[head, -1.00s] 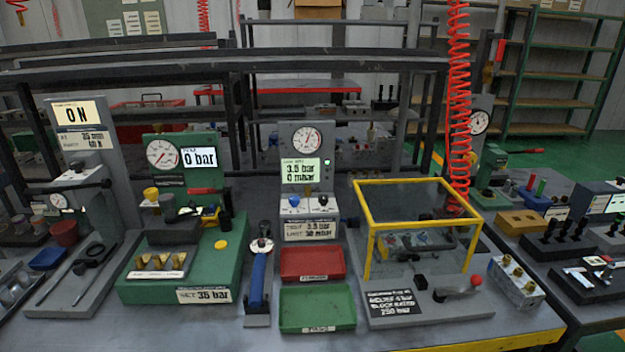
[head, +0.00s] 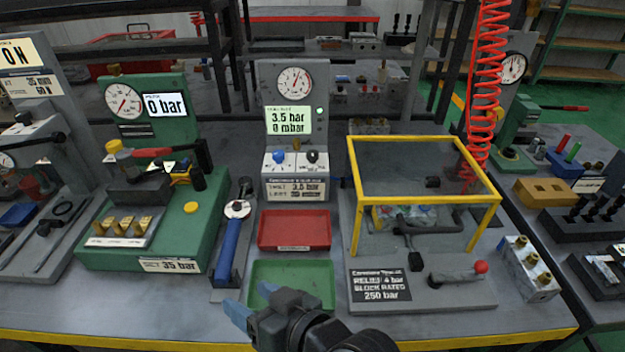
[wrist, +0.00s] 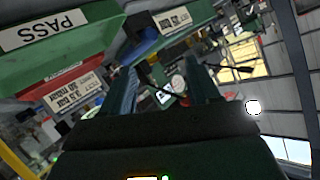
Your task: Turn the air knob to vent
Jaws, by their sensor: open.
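A grey test panel (head: 294,105) stands at the back middle, with a round gauge and a screen reading 3.5 bar and 0 mbar. On its white lower face sit a blue knob (head: 279,157) and a black knob (head: 312,157). Their small labels are too small to read, so I cannot tell which is the air knob. My gripper (head: 252,301) is open and empty at the front of the bench, over the near edge of the green tray and well short of the knobs. In the wrist view my gripper (wrist: 160,88) shows two parted fingers with nothing between them.
The green tray (head: 292,307) and red tray (head: 295,248) lie between my gripper and the panel. A blue-handled tool (head: 231,245) stands left. A yellow-framed clear guard (head: 350,190) stands right, with a red-tipped lever (head: 481,267) before it. A red coiled hose (head: 487,80) hangs behind.

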